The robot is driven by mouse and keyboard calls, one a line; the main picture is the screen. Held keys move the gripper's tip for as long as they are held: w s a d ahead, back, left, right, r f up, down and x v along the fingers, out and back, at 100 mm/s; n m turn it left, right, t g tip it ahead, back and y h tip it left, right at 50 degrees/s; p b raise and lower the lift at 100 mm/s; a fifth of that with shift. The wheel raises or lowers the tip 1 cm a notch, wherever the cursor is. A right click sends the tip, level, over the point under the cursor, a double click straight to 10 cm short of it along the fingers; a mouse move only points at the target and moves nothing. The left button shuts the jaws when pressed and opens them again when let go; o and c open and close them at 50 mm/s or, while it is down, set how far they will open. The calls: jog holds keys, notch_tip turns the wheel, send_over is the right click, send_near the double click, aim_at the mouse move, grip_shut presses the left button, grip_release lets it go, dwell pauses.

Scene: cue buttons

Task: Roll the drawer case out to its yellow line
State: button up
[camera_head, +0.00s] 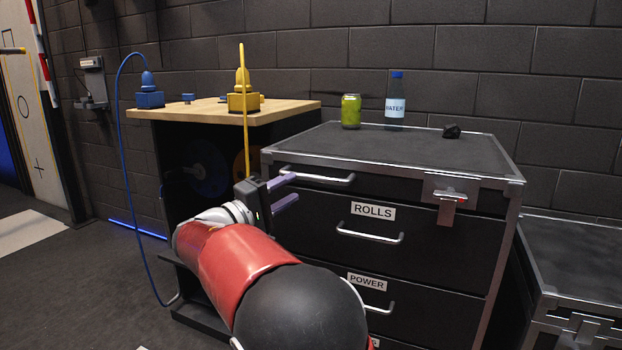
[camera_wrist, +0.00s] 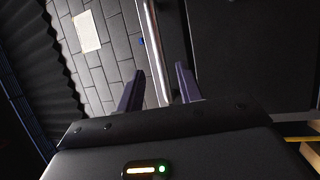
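The black drawer case (camera_head: 440,250) with metal edges stands at centre right in the head view. Its drawers carry ROLLS and POWER labels and bar handles. My gripper (camera_head: 296,188) is at the case's upper left front, close to the top drawer's handle (camera_head: 317,178). Its two purple fingers are apart, and I see nothing held between them. In the wrist view my gripper (camera_wrist: 160,72) is open, with a bright metal strip (camera_wrist: 155,45) running past the gap between the fingers; I cannot tell whether they touch it. No yellow floor line shows; my arm hides part of the case's lower front.
A green can (camera_head: 351,111), a water bottle (camera_head: 396,102) and a small black lump (camera_head: 451,131) stand on the case. A red-marked latch (camera_head: 449,196) is on its front. A wood-topped bench (camera_head: 290,107) with blue and yellow plugs is left. Another case (camera_head: 580,260) is right. Floor at left is open.

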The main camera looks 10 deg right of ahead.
aim_at(308, 179)
jog(key=x, duration=0.7)
jog(key=shift+d+p, duration=0.2)
jog(key=shift+p, duration=0.2)
jog(key=shift+c, duration=0.2)
grip_shut()
